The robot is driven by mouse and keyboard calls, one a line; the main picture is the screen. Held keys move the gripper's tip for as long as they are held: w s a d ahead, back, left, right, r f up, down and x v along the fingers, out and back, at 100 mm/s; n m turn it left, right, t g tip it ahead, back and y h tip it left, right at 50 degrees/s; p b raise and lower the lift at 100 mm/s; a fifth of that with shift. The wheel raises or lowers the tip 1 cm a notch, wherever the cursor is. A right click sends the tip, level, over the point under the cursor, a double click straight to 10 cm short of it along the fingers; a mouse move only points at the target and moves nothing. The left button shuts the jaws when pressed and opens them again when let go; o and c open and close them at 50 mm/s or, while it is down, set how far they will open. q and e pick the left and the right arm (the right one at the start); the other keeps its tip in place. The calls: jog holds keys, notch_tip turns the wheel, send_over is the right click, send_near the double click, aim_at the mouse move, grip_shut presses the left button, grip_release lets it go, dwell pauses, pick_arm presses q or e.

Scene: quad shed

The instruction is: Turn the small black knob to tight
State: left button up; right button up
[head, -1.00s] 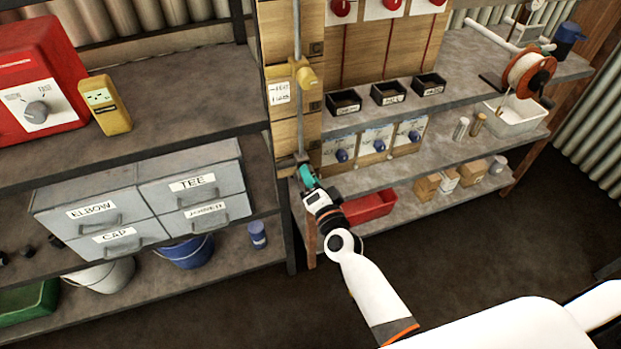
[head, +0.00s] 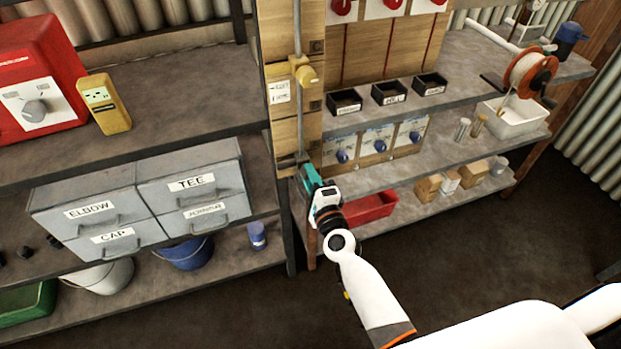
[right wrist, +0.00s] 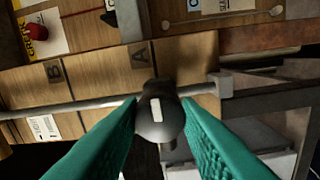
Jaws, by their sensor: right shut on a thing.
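The small black knob (right wrist: 158,112) is in the right wrist view, between the two teal fingers of my right gripper (right wrist: 159,122). It is dark and rounded with a white mark along its top. The gripper is shut on it. In the head view my right gripper (head: 307,178) is at the lower end of the grey pipe (head: 299,100) on the wooden post (head: 313,128). There the fingers and wrist hide the knob. Any wording beside the knob cannot be read. My left gripper is not in view.
A yellow fitting (head: 304,73) sits higher on the pipe. Grey drawers (head: 150,205) stand left of the post. A shelf with blue knobs (head: 342,156) and a red tray (head: 372,208) lie right of my gripper. The floor in front is clear.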

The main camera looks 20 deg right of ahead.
dwell(0.5)
jog(key=o, duration=1)
jog(key=shift+s+d+f+b, duration=0.1)
jog(key=shift+s+b, duration=0.15)
jog(key=shift+s, duration=2.75)
jog(key=shift+s+d+b, duration=0.1)
jog(key=shift+s+b, duration=0.15)
jog(key=shift+s, duration=2.75)
